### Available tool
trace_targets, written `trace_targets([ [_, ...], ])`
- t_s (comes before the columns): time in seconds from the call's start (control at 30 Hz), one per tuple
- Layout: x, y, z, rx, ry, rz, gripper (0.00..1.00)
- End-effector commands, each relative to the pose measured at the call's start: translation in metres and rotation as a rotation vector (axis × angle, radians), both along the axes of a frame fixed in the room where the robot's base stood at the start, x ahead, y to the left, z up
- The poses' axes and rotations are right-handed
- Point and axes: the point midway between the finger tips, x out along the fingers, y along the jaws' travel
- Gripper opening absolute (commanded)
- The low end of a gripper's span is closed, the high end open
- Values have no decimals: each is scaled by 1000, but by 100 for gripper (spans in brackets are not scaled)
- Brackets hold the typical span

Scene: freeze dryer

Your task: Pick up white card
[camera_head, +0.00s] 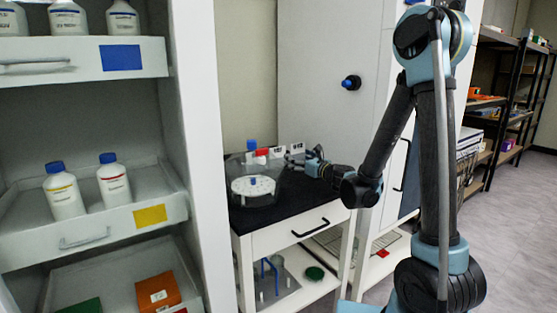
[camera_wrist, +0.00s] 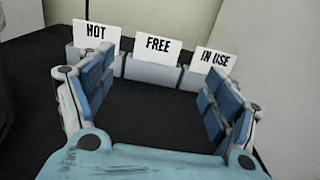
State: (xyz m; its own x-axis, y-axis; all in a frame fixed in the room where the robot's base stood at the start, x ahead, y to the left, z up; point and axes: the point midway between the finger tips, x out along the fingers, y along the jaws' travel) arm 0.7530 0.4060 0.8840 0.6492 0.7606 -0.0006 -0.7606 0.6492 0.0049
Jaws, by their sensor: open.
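Three white cards stand upright in a row at the back of the black table top. In the wrist view they read HOT (camera_wrist: 95,36) at left, FREE (camera_wrist: 158,46) in the middle and IN USE (camera_wrist: 214,62) at right. Each stands in a pale holder; the middle holder (camera_wrist: 152,70) shows below the FREE card. My gripper (camera_wrist: 165,95) is open and empty, its fingers spread wide, with the FREE card between and beyond them. In the head view my gripper (camera_head: 300,160) is low over the table near the small white cards (camera_head: 279,152).
A round clear-walled vessel (camera_head: 252,190) with a white disc stands left of my gripper on the black top (camera_head: 290,205). Red-capped and blue-capped items (camera_head: 252,145) stand behind it. A tall grey cabinet (camera_head: 320,80) rises behind. Shelves with bottles (camera_head: 63,192) stand at left.

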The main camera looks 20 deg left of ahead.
Motion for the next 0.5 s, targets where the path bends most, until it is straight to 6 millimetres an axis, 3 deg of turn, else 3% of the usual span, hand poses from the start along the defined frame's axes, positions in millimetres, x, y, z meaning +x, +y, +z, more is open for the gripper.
trace_targets([
  [0.5,58,67,0,-3,-2,1,82],
])
